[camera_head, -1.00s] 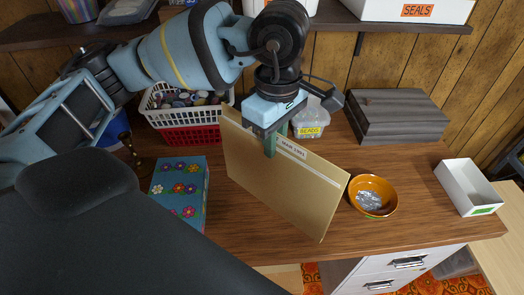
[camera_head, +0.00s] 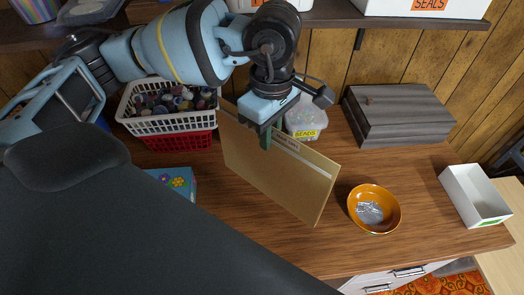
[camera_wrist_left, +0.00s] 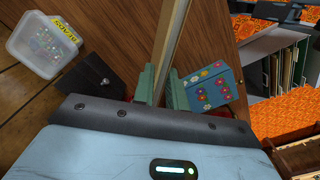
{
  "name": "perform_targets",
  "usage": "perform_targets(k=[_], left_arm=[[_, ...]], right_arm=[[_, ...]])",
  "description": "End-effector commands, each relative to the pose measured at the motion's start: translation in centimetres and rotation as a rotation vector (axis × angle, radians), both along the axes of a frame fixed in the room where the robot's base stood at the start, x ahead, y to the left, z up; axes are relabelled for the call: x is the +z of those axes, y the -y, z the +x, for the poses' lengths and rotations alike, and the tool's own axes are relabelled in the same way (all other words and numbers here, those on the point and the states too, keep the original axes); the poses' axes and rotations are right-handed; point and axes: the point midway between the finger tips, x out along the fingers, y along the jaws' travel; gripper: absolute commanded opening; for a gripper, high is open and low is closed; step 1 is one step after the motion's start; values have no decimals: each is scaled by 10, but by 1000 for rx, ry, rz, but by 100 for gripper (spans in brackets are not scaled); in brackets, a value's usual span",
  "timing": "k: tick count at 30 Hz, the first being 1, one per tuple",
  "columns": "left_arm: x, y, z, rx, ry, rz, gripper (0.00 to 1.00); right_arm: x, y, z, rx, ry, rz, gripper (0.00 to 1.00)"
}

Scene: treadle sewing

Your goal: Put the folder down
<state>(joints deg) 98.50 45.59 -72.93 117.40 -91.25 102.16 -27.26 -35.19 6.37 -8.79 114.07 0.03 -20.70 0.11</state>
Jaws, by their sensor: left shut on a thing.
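A tan folder (camera_head: 272,172) with a label near its top edge stands upright, slanting across the desk (camera_head: 310,245). My left gripper (camera_head: 266,138) is shut on the folder's top edge from above. In the left wrist view the folder (camera_wrist_left: 172,45) shows edge-on between the green fingers of my left gripper (camera_wrist_left: 163,92). I cannot tell whether the folder's lower edge touches the desk. My right gripper is not in view.
An orange bowl (camera_head: 385,192) of silvery bits stands right of the folder. Behind are a white basket (camera_head: 175,122), a beads tub (camera_head: 306,118) and a grey box (camera_head: 398,115). A flowered box (camera_head: 184,180) is at left, a white tray (camera_head: 475,198) at right.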

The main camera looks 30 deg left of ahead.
Motion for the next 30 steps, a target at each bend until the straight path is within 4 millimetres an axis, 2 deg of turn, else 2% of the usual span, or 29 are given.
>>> perform_targets(k=[4,14,22,30], left_arm=[[-22,0,0,0,0,1,0],[-34,0,0,1,1,1,0],[-65,0,0,2,1,1,0],[-67,0,0,1,2,1,0]], right_arm=[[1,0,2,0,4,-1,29],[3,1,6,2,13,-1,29],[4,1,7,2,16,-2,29],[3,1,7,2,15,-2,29]])
